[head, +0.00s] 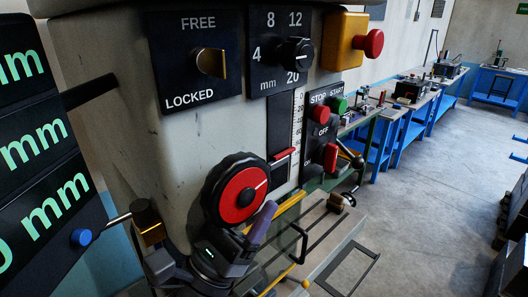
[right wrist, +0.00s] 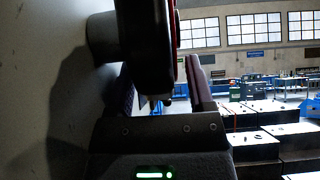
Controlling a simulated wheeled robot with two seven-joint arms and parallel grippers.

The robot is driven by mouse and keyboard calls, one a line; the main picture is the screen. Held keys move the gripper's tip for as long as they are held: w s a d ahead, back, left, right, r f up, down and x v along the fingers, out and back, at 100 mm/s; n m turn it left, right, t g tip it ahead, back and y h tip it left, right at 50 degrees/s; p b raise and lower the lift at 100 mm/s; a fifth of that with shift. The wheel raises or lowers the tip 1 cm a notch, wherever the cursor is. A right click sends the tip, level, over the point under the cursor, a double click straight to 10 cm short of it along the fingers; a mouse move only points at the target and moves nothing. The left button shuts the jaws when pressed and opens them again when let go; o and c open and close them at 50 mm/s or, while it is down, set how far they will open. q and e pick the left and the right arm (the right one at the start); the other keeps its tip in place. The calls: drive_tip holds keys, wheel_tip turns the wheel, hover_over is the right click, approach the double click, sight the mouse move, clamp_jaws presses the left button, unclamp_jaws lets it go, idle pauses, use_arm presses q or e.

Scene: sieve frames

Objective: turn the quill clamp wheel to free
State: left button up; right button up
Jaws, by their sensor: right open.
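The black-rimmed wheel with a red face (head: 240,190), which I take for the quill clamp wheel, stands on the grey machine front. A white line on its face points up and right. Above it, a FREE/LOCKED plate (head: 178,88) carries a gold-and-black pointer (head: 213,63); I cannot tell its exact setting. My right gripper (head: 256,214) is open at the wheel's lower right. One purple finger shows in front of the rim; the other is hidden. My left gripper is not in view.
A dial (head: 294,53), a yellow box with a red button (head: 345,42) and a stop/start panel (head: 322,128) sit on the machine. A display (head: 40,150) stands at left. A yellow-edged guard (head: 283,235) is close to the gripper's right. Open floor (head: 440,160) lies right.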

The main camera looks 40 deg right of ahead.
drive_tip(key=shift+w+d+r, duration=0.1)
drive_tip(key=shift+d+r, duration=0.25)
drive_tip(key=shift+r, duration=0.05)
drive_tip(key=shift+f, duration=0.1)
drive_tip(key=shift+a, duration=0.3)
drive_tip(key=shift+c, duration=0.7)
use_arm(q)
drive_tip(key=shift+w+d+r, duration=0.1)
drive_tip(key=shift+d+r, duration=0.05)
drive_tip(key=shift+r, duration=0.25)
use_arm(e)
clamp_jaws()
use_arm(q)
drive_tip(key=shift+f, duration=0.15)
